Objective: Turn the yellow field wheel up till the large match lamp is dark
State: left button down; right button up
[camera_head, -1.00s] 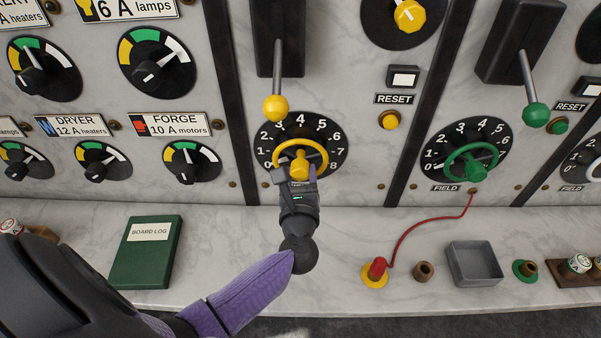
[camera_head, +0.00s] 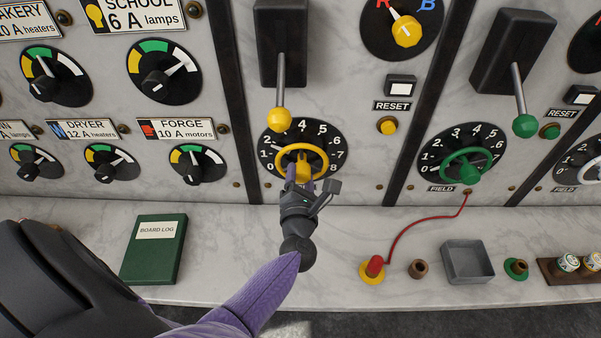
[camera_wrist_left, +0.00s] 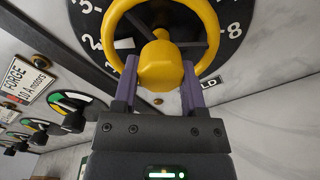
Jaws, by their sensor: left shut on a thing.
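The yellow field wheel (camera_head: 318,158) sits on a black dial numbered from 0 to 8 on the marble panel. It also shows in the left wrist view (camera_wrist_left: 207,20). My left gripper (camera_head: 298,178) is at the wheel's yellow hub. In the left wrist view its two purple fingers (camera_wrist_left: 160,75) are shut on the hub (camera_wrist_left: 160,62), one on each side. A pale pointer mark shows near the 2 to 3 side in that view. The large match lamp is not in view. My right gripper is not in view.
A yellow-knobbed lever (camera_head: 280,119) hangs just above the dial. A green field wheel (camera_head: 461,167) is to the right. On the ledge are a green log book (camera_head: 155,250), a red plug (camera_head: 374,266) with a red cord, and a grey tray (camera_head: 467,262).

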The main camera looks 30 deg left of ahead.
pick_arm(q)
jog(key=m+p, duration=0.1)
jog(key=m, duration=0.2)
jog(key=shift+r+m, duration=0.1)
jog(key=shift+m, duration=0.2)
jog(key=m+p, duration=0.1)
jog(key=m, duration=0.2)
jog(key=shift+m, duration=0.3)
jog(key=m+p, duration=0.1)
jog(key=m, duration=0.2)
jog(key=shift+m+p, duration=0.3)
jog(key=shift+m, duration=0.7)
jog(key=shift+c, duration=0.7)
grip_release()
jog(key=shift+r, duration=0.1)
